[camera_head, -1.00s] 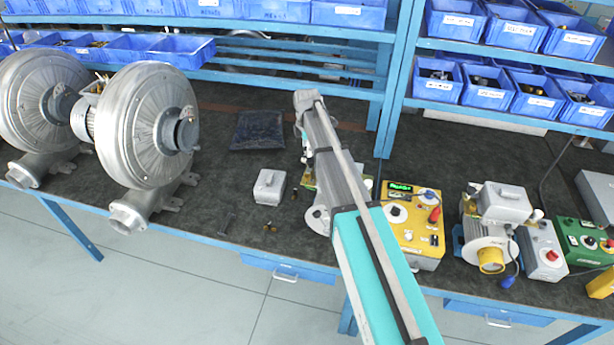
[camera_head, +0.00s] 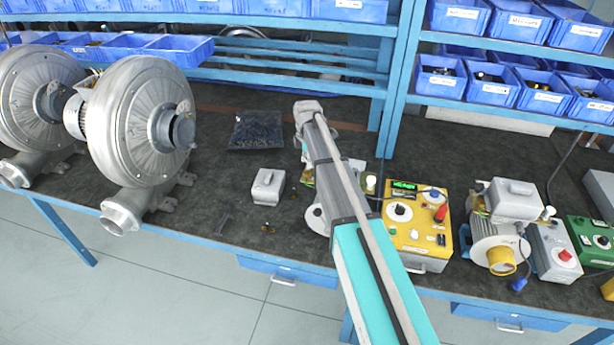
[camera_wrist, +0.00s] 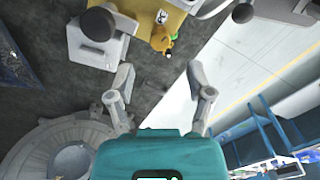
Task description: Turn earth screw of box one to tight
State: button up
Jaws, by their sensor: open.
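In the head view my arm covers most of a grey motor (camera_head: 316,217) with a brass-coloured part at its top; this may be box one, but no label is readable. The earth screw cannot be made out. A grey box-shaped cover (camera_head: 268,187) stands just left of the motor. My gripper (camera_wrist: 160,82) shows in the wrist view, its two grey fingers apart with nothing between them, above dark bench top. A grey block with a dark round top (camera_wrist: 98,25) and a small yellow part (camera_wrist: 162,38) lie beyond the fingertips.
Two large blowers (camera_head: 150,120) stand left, a dark bag (camera_head: 256,130) behind. A yellow tester (camera_head: 415,225) and a second motor (camera_head: 490,250) stand right. Small loose parts (camera_head: 268,229) lie near the bench's front edge. Blue bins (camera_head: 540,97) fill the shelves behind.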

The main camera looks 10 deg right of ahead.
aim_at(307, 172)
jog(key=shift+f+b, duration=2.5)
jog(key=shift+f, duration=0.35)
grip_shut()
